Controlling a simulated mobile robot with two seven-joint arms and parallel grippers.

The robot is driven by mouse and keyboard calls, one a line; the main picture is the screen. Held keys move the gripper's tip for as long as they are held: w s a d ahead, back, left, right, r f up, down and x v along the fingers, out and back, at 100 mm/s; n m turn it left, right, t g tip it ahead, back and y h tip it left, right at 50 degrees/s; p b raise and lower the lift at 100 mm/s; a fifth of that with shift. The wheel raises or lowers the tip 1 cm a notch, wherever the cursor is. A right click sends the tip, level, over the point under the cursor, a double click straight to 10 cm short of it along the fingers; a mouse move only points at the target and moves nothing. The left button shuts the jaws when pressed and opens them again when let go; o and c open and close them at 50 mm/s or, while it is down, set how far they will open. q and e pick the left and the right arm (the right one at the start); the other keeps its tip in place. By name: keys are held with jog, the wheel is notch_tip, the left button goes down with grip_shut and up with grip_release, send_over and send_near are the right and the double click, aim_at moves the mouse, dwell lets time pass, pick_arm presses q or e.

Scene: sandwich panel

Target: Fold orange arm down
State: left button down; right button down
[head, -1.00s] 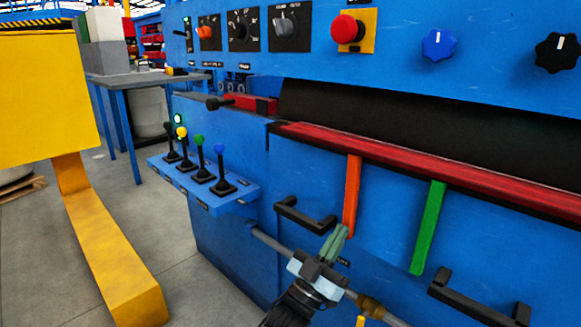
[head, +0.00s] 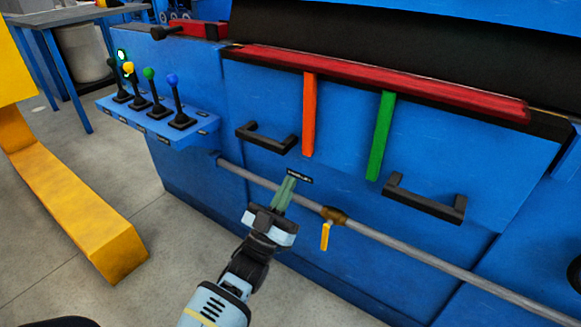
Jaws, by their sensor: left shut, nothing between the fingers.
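The orange arm (head: 309,115) hangs straight down from the red bar (head: 380,80) on the front of the blue panel. My left gripper (head: 288,184) is shut and empty. Its fingers point up at the panel, below and a little left of the orange arm's lower end, in front of the grey pipe. They look apart from the orange arm. My right gripper is not in view.
A green arm (head: 381,136) hangs right of the orange one. Black handles sit at left (head: 267,137) and right (head: 424,201). A grey pipe (head: 410,253) with a yellow valve lever (head: 325,236) runs below. Coloured joysticks (head: 157,106) stand on a ledge at left.

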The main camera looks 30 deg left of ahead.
pick_arm(q)
jog(key=f, duration=0.2)
jog(key=s+f, duration=0.1)
jog(key=f, duration=0.1)
jog(key=shift+s+a, duration=0.1)
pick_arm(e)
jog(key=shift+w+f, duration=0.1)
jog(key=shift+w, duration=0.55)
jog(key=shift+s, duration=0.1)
